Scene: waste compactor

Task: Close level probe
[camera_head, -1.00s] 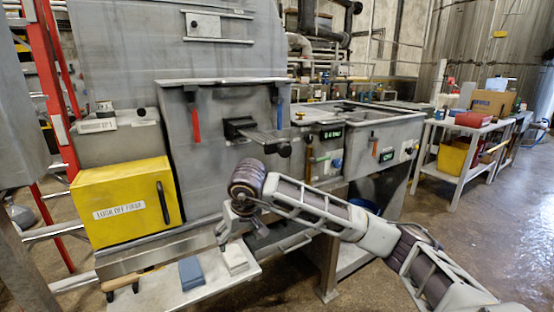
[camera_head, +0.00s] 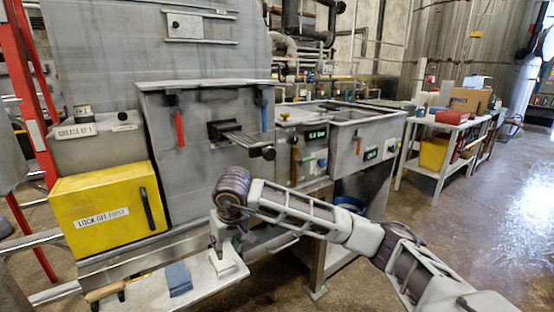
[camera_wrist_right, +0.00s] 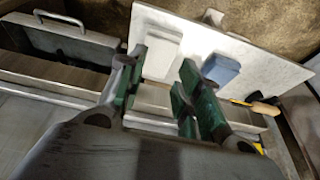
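No part in view is labelled as the level probe. A grey bar with a black knob (camera_head: 268,153) sticks out of a black slot (camera_head: 218,129) in the grey machine front and may be it. My right gripper (camera_head: 222,250) is below and left of that knob, apart from it, pointing down in front of the machine, over the low white shelf. In the right wrist view my right gripper (camera_wrist_right: 157,92) shows two green-padded fingers spread apart with nothing held between them. My left gripper is not in view.
A yellow lock-off box (camera_head: 105,207) is left of the machine. The white shelf (camera_head: 140,296) holds a blue block (camera_head: 178,278), a white block (camera_head: 224,262) and a wooden-handled tool (camera_head: 104,291). A red handle (camera_head: 180,128) hangs on the machine front. Floor is clear at right.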

